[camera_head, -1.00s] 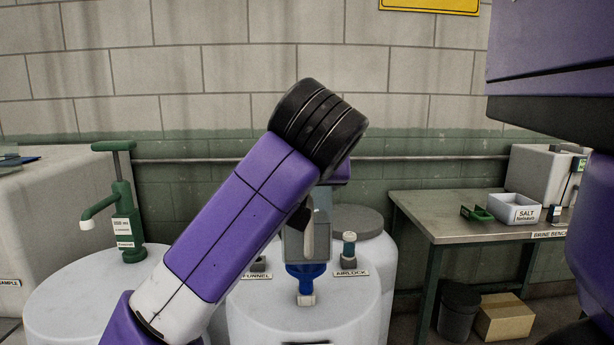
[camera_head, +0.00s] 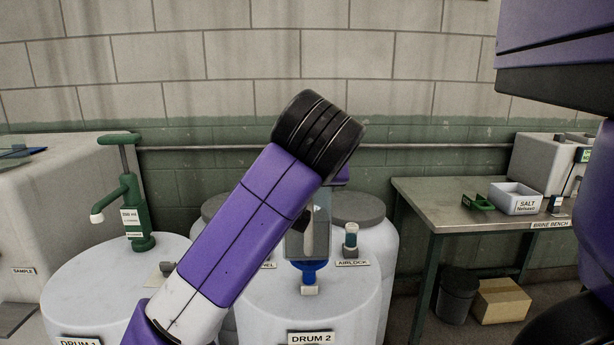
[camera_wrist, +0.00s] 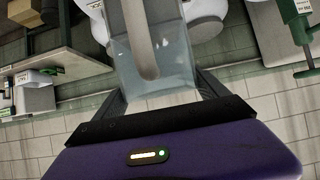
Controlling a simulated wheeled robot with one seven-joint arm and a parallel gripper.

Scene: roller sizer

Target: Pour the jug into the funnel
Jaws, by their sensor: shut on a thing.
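A clear jug (camera_head: 305,238) hangs over Drum 2 in the head view, right above the blue funnel (camera_head: 309,270) and overlapping it, so I cannot tell the gap between them. The jug (camera_wrist: 180,60) fills the upper middle of the wrist view, with its grey handle running down its middle. My gripper (camera_wrist: 162,98) is shut on the jug, a finger on each side of it. In the head view my arm hides most of the gripper. Any liquid in the jug is hard to make out. The funnel is hidden in the wrist view.
Drum 2 (camera_head: 262,312) also carries an airlock (camera_head: 351,240) close right of the jug. Drum 1 (camera_head: 85,290) and a green pump (camera_head: 133,205) stand left. The brine bench (camera_head: 450,212) with a salt tray (camera_head: 515,205) is at right, a bin (camera_head: 456,298) and box (camera_head: 502,302) below.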

